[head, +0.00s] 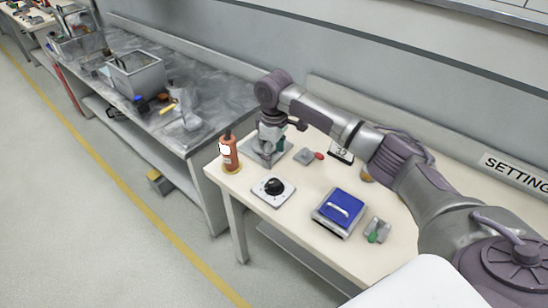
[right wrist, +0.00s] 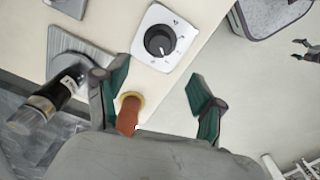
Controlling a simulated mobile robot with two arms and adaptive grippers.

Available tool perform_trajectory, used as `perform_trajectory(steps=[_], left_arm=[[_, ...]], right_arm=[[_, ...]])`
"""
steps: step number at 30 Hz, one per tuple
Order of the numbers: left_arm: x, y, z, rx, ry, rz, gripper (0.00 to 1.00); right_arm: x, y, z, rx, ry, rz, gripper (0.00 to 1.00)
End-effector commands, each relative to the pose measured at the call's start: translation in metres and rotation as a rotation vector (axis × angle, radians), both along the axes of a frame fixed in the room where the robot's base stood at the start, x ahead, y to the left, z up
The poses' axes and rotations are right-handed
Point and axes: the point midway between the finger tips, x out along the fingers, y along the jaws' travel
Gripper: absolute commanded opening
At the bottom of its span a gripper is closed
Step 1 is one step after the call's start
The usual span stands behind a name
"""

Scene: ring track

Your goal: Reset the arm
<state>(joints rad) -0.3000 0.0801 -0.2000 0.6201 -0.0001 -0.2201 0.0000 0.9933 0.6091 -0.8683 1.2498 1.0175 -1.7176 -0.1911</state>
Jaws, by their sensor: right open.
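My right arm reaches from the right across the cream table in the head view. Its gripper (head: 274,144) points down near the table's far left corner, above or beside a grey metal plate (head: 254,158). In the right wrist view the right gripper (right wrist: 157,78) has its two green-padded fingers wide apart, with nothing held between them. An orange bottle (head: 229,154) stands close by; it also shows beside one finger in the right wrist view (right wrist: 127,117). My left gripper is not in view.
The table (head: 301,221) holds a black dial on a white plate (head: 273,188), a blue box with a handle (head: 341,209), a small green-tipped device (head: 376,231) and a red piece (head: 319,155). A grey workbench (head: 197,98) with a metal bin (head: 137,75) stands left.

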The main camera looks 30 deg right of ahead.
Motion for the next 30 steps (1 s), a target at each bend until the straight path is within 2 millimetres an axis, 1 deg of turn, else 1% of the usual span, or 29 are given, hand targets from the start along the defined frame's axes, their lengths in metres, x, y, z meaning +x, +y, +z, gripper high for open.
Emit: perform_trajectory(steps=[10,12,14,17,18,20,21,23,24,26,27,29,30], left_arm=[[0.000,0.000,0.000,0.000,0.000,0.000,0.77],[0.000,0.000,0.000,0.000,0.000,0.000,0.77],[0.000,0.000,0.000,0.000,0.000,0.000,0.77],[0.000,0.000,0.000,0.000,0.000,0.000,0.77],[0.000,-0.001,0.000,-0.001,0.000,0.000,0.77],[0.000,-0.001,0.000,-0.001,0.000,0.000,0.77],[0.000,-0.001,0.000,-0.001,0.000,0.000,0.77],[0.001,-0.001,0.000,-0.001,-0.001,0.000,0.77],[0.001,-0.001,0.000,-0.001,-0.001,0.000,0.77],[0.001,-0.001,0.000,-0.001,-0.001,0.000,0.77],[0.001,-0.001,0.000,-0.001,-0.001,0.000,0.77],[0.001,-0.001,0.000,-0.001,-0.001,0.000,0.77],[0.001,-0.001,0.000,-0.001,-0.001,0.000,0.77]], right_arm=[[0.000,0.000,-0.001,0.000,0.000,0.000,0.68],[-0.003,0.004,-0.005,0.001,0.001,0.007,0.68],[-0.009,0.013,-0.015,0.005,0.002,0.023,0.68],[-0.030,0.042,-0.044,0.019,0.000,0.070,0.68],[-0.042,0.057,-0.058,0.030,-0.006,0.090,0.68],[-0.063,0.081,-0.077,0.053,-0.020,0.115,0.68],[-0.078,0.095,-0.088,0.071,-0.033,0.124,0.68],[-0.101,0.115,-0.102,0.098,-0.056,0.130,0.68],[-0.115,0.126,-0.108,0.117,-0.072,0.126,0.68],[-0.138,0.140,-0.116,0.145,-0.096,0.108,0.68],[-0.153,0.147,-0.120,0.163,-0.113,0.092,0.68],[-0.175,0.154,-0.123,0.187,-0.137,0.055,0.68],[-0.190,0.156,-0.124,0.198,-0.153,0.024,0.68]])
